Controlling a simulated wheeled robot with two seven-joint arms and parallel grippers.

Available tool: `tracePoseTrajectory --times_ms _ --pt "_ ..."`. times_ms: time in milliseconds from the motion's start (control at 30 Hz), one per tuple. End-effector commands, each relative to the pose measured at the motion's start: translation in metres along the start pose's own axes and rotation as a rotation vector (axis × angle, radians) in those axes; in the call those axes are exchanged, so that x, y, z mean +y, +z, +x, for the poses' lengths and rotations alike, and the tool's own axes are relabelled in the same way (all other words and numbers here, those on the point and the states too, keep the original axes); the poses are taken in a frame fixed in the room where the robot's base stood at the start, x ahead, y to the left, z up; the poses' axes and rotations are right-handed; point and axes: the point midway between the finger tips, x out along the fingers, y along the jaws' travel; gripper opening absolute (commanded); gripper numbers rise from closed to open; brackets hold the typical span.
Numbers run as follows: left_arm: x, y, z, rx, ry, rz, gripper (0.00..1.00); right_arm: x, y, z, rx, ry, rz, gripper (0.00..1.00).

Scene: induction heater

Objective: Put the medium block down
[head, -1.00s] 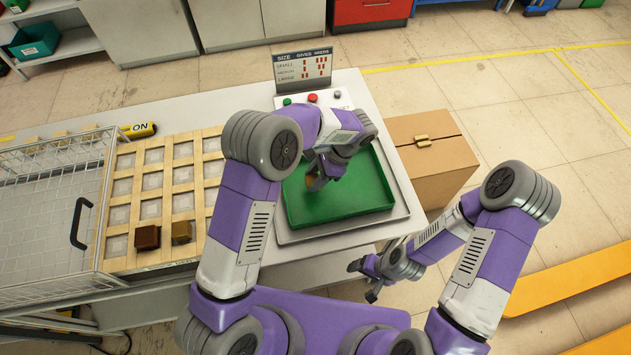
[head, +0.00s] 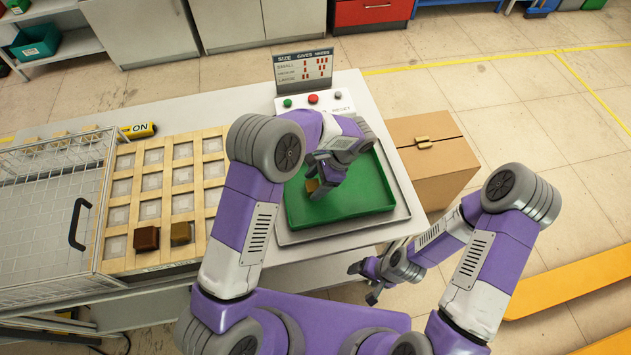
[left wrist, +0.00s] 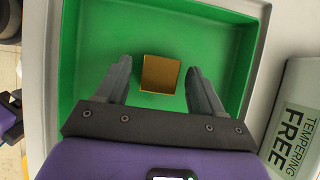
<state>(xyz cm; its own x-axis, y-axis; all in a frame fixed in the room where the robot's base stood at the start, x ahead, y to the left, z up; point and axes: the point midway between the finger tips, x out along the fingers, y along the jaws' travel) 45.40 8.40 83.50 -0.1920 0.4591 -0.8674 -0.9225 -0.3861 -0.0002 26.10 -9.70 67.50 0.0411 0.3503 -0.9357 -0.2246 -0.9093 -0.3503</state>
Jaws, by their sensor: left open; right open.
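A golden-brown block (left wrist: 160,74) lies in the green tray (left wrist: 205,18) in the left wrist view, between the open fingers of my left gripper (left wrist: 160,85), with a gap on each side. In the head view the block (head: 312,185) is partly hidden by my left gripper (head: 325,186), which is low over the left part of the green tray (head: 345,207). I cannot tell the block's size class from these views. My right gripper (head: 369,283) is open and empty, in front of the table and off its edge.
A wooden grid rack (head: 127,225) holds a dark brown block (head: 146,238) and an olive-brown block (head: 181,233). A wire basket (head: 45,225) stands left of it. A size sign (head: 303,68) and button panel (head: 314,101) are behind the tray. A cardboard box (head: 430,160) stands right.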

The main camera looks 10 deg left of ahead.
Motion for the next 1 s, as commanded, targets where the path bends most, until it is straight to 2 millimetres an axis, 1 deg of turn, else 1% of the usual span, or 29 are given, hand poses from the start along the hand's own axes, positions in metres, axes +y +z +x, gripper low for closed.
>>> tracePoseTrajectory --times_ms 67,167,400,500,600,767,1000 --pt "0.000 0.001 -0.007 0.002 -0.002 0.000 0.68 -0.001 0.000 -0.002 0.000 0.000 0.000 0.78" --pt "-0.001 0.001 -0.022 0.003 -0.004 -0.001 0.68 -0.002 0.000 -0.005 0.000 0.000 0.000 0.78" --pt "0.000 0.001 -0.075 0.003 -0.003 -0.001 0.68 -0.006 0.001 -0.016 0.000 0.000 0.000 0.78" --pt "0.000 0.001 -0.094 0.003 -0.002 0.000 0.68 -0.007 0.001 -0.020 0.000 0.000 0.000 0.78" --pt "0.000 0.001 -0.108 0.002 -0.002 0.000 0.68 -0.008 0.001 -0.022 0.000 0.000 0.000 0.78" --pt "0.000 0.001 -0.120 0.001 0.000 0.000 0.68 -0.009 0.001 -0.024 0.000 0.000 0.000 0.78" --pt "0.000 0.001 -0.122 0.000 0.001 0.001 0.68 -0.009 0.001 -0.024 0.000 0.000 0.000 0.78"
